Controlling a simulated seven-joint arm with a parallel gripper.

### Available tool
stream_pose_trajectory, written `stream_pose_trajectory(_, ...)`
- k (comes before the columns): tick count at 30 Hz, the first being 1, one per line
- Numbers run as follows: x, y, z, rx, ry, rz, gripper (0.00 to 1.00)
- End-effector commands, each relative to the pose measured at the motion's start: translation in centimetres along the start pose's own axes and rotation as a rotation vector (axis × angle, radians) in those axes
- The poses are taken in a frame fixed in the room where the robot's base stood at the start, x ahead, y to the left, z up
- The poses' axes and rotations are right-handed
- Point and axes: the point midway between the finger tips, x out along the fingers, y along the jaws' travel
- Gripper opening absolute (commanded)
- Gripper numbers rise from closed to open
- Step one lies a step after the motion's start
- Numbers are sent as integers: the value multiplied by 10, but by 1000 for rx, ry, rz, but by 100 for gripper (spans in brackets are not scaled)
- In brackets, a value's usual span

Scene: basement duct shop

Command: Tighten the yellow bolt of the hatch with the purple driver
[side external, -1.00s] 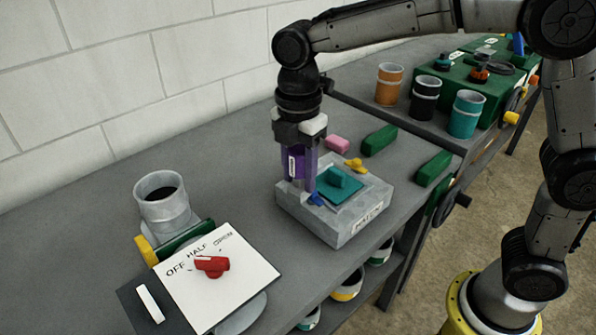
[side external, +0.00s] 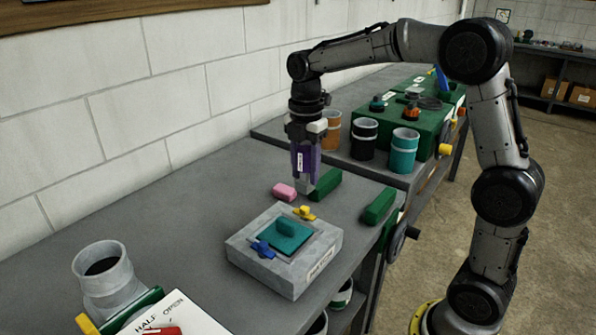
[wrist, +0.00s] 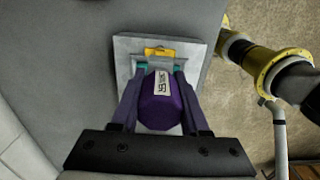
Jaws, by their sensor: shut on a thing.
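My gripper (side external: 305,172) is shut on the purple driver (side external: 303,157) and holds it upright, with its pale lower end pointing down. The grey hatch box (side external: 318,258) stands on the bench with a teal hatch (side external: 287,237) on top. The yellow bolt (side external: 304,213) is at the hatch's far edge, the blue bolt (side external: 262,249) at its near left. In the side view the driver's end appears above the yellow bolt, apart from it. In the wrist view the yellow bolt (wrist: 160,52) shows just past the driver (wrist: 160,108), which hides much of the hatch.
A pink block (side external: 285,191) and two green blocks (side external: 325,184) (side external: 379,206) lie near the box. Orange, black and teal cups (side external: 404,153) stand at the back right by a green case (side external: 436,125). A grey pipe (side external: 103,278) stands at front left.

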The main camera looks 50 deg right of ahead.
Motion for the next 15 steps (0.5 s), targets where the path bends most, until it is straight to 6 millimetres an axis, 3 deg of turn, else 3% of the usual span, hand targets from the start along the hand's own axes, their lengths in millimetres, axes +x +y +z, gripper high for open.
stream_pose_trajectory(15,39,0,-1,-1,0,0,0)
